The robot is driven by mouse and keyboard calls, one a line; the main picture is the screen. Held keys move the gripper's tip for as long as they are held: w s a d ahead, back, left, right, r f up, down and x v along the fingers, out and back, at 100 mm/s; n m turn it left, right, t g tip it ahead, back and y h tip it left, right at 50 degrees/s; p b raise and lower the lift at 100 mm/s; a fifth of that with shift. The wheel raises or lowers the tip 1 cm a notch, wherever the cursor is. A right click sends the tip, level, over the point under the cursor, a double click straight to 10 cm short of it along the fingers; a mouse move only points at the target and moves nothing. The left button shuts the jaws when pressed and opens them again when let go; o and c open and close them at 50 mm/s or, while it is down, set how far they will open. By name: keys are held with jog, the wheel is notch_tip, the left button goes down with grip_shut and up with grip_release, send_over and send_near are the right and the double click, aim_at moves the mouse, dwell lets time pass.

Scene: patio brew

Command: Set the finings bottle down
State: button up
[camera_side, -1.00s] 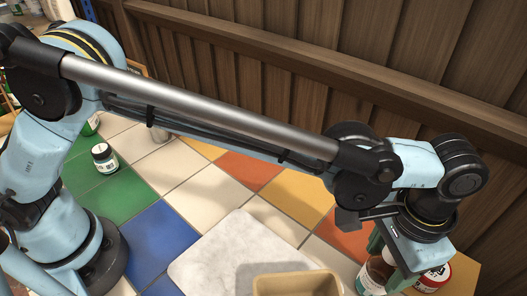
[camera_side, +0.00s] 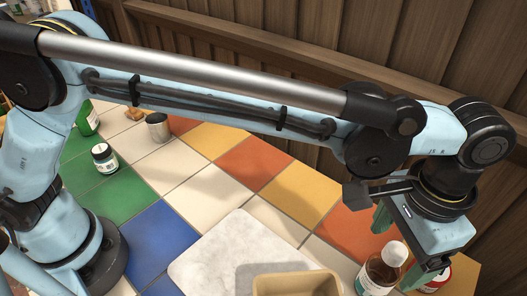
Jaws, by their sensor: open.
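An amber bottle with a white cap and a pale label (camera_side: 379,273), which I take to be the finings bottle, stands upright at the lower right of the side view. Its label cannot be read. My gripper (camera_side: 402,245) is open, with green fingers, and is right by the bottle's top. One finger shows up and left of the cap, the other to its right. The bottle does not appear held. The fingertips are partly hidden, so I cannot tell whether either touches it.
A red and white round container (camera_side: 440,279) stands just right of the bottle, partly behind a finger. A tan box (camera_side: 297,284) sits on a pale stone slab (camera_side: 212,255) to the left.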

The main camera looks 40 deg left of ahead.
notch_tip(320, 180, up, 8)
jog(key=shift+f, duration=0.1)
jog(key=w+a+r+n+t+h, duration=0.1)
jog(key=w+a+n, duration=0.15)
jog(key=a, duration=0.75)
jog(key=w+a+r+n+t, duration=0.1)
jog(key=w+a+r+t, duration=0.15)
jog(key=a, duration=0.75)
jog(key=s+a+f+n+t, duration=0.2)
jog(key=s+a+f, duration=0.1)
jog(key=a, duration=0.7)
jog(key=s+a+f+n+t+y, duration=0.1)
jog(key=s+a+f, duration=0.3)
jog(key=a, duration=0.7)
notch_tip(320, 180, down, 2)
jog(key=shift+f+n+t, duration=0.1)
jog(key=shift+n+t, duration=0.25)
jog(key=shift+n, duration=0.3)
